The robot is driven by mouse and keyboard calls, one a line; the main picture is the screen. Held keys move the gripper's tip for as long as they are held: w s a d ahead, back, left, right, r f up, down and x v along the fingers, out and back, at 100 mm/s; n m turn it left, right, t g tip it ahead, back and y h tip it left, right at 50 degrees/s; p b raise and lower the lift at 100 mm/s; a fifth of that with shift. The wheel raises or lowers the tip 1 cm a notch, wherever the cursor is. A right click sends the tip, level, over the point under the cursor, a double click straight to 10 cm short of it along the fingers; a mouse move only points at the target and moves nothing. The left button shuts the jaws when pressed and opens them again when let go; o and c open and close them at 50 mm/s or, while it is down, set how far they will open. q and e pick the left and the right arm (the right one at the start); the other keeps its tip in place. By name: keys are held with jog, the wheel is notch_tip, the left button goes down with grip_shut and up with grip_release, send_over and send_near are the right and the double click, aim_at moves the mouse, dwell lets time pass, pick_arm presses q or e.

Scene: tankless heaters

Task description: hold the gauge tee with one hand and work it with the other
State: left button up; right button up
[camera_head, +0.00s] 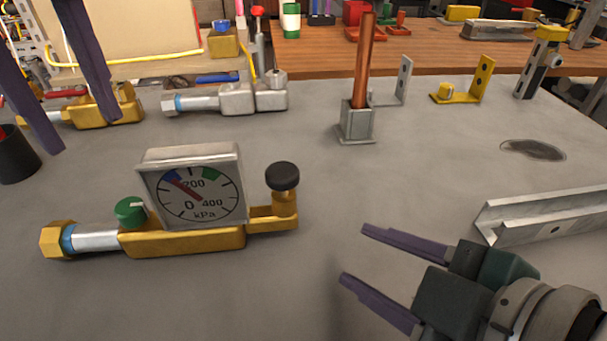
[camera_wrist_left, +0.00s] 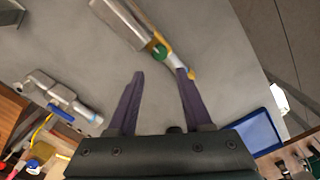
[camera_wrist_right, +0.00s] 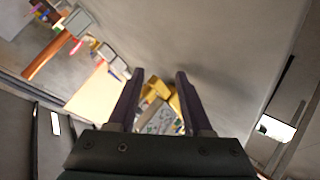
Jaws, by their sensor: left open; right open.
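The gauge tee lies on the grey bench, with a brass body (camera_head: 185,243), a square kPa gauge (camera_head: 195,190), a green knob (camera_head: 130,212) and a black knob (camera_head: 282,177). My left gripper (camera_head: 88,135) is open and empty, above and behind the tee's left end. In the left wrist view the green knob (camera_wrist_left: 159,52) shows just beyond its fingertips. My right gripper (camera_head: 354,254) is open and empty, to the right of the tee and pointing toward its black-knob end. In the right wrist view the tee (camera_wrist_right: 155,90) shows beyond and between the fingers, apart from them.
A second fitting (camera_head: 235,98) and a yellow one (camera_head: 125,108) lie behind the tee. A copper pipe (camera_head: 362,65) stands upright in a grey block (camera_head: 356,123). A metal channel (camera_head: 545,218) lies at the right. A black cup (camera_head: 15,155) stands at the left. The bench's middle is clear.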

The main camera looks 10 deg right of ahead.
aim_at(271, 167)
jog(key=a+r+n+t, duration=0.1)
jog(key=n, duration=0.1)
jog(key=w+a+r+n+t+y, duration=0.1)
jog(key=n+t, duration=0.1)
jog(key=n, duration=0.1)
jog(key=a+r+n+t, duration=0.1)
jog(key=n, duration=0.1)
jog(key=shift+w+a+n+t+y, duration=0.3)
jog(key=shift+y, duration=0.1)
jog(key=shift+s+a+r+n+t, duration=0.15)
jog(key=shift+a+r+n+t, duration=0.1)
jog(key=shift+r+n+t, duration=0.45)
jog(key=shift+a+n, duration=0.1)
jog(key=shift+n, duration=0.2)
jog(key=x, duration=1)
jog(key=shift+r, duration=0.1)
jog(key=shift+s, duration=0.1)
grip_shut()
